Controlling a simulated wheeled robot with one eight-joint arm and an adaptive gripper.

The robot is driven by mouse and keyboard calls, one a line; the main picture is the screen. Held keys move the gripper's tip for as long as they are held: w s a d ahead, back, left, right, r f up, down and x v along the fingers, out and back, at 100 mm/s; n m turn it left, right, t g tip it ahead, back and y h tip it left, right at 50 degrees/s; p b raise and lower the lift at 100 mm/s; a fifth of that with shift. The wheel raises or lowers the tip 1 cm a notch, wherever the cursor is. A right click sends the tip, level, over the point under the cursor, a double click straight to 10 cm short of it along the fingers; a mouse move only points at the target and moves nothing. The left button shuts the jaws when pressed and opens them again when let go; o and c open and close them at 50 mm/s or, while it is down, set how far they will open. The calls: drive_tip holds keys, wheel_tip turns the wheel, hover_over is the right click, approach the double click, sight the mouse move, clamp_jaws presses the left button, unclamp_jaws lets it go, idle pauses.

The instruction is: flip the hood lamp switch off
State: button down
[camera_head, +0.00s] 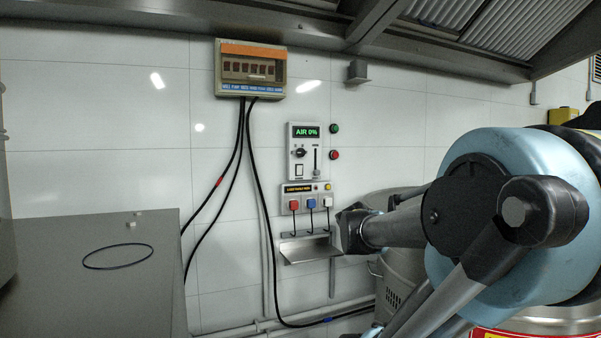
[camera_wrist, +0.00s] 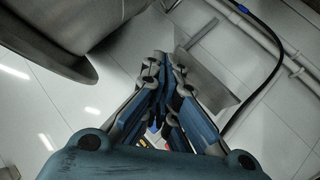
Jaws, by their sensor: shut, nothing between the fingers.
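A grey control panel (camera_head: 305,150) on the tiled wall shows "AIR 0%" in green. It carries a black rotary knob (camera_head: 300,153), a vertical slider (camera_head: 317,160) and a small white rocker switch (camera_head: 299,170) in a dark frame. The rocker's label and its position are too small to read, so I cannot tell for certain that it is the hood lamp switch. My gripper (camera_head: 352,228) is to the lower right of this panel, apart from it. In the wrist view my gripper (camera_wrist: 166,98) is shut and empty, and its fingers hide much of the wall behind.
A breaker box (camera_head: 250,70) with hanging black cables is at upper left. A steel hood (camera_head: 440,60) overhangs.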

sight(298, 166)
drive_tip(key=w+a+r+n+t+y, duration=0.1)
drive_tip(key=w+a+r+n+t, duration=0.2)
drive_tip(key=w+r, duration=0.35)
drive_tip(key=w+a+r+n+t+y, duration=0.1)
drive_tip(key=w+r+n+t, duration=0.3)
drive_tip(key=r, duration=0.3)
drive_tip(key=w+a+r+n+y, duration=0.5)
drive_tip(key=w+a+n+y, duration=0.2)
drive_tip(key=a+n+y, duration=0.1)
drive_tip(key=shift+a+r+n+y, duration=0.35)
drive_tip(key=shift+a+n, duration=0.2)
drive_tip(key=shift+n, duration=0.65)
drive_tip(key=x, duration=1.3)
drive_tip(key=shift+w+r, duration=0.2)
drive_tip(key=shift+w, duration=0.3)
drive_tip(key=shift+a, duration=0.1)
